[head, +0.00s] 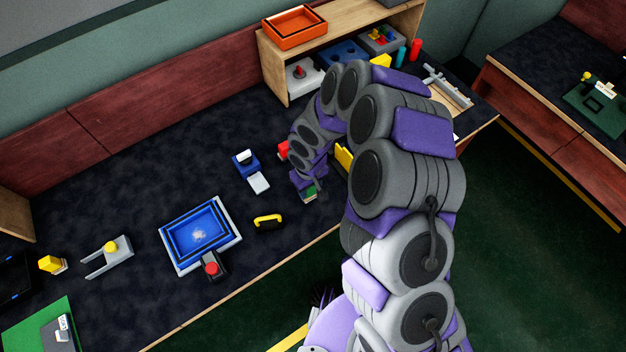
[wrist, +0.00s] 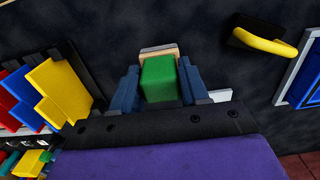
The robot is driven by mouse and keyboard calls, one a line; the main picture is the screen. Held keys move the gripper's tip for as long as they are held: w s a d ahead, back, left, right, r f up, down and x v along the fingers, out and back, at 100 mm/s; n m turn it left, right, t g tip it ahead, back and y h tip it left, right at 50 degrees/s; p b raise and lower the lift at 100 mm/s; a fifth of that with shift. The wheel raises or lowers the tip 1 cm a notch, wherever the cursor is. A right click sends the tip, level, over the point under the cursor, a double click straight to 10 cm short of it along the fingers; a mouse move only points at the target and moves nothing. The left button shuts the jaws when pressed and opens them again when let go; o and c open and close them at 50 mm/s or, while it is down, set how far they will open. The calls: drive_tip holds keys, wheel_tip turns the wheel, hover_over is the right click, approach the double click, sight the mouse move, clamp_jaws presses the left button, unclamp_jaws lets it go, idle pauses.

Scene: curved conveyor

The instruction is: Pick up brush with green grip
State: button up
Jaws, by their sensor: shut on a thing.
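The brush with the green grip (wrist: 159,79) is between the two blue fingers of my gripper (wrist: 160,85) in the wrist view. A tan strip shows at its far end. In the head view my gripper (head: 307,190) is low over the dark table, near its front edge, with a bit of the green grip (head: 311,196) at the fingertips. The gripper is shut on the brush. I cannot tell whether the brush touches the table.
A black and yellow handle (head: 268,222) lies left of my gripper, with a blue tray (head: 201,236) beyond it. A red block (head: 283,149) and a yellow block (head: 344,157) stand close to my arm. A wooden shelf (head: 274,66) is at the back.

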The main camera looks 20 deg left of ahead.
drive_tip(key=s+a+r+p, duration=0.1)
drive_tip(key=s+a, duration=0.1)
drive_tip(key=s, duration=1.1)
drive_tip(key=shift+a+r, duration=0.1)
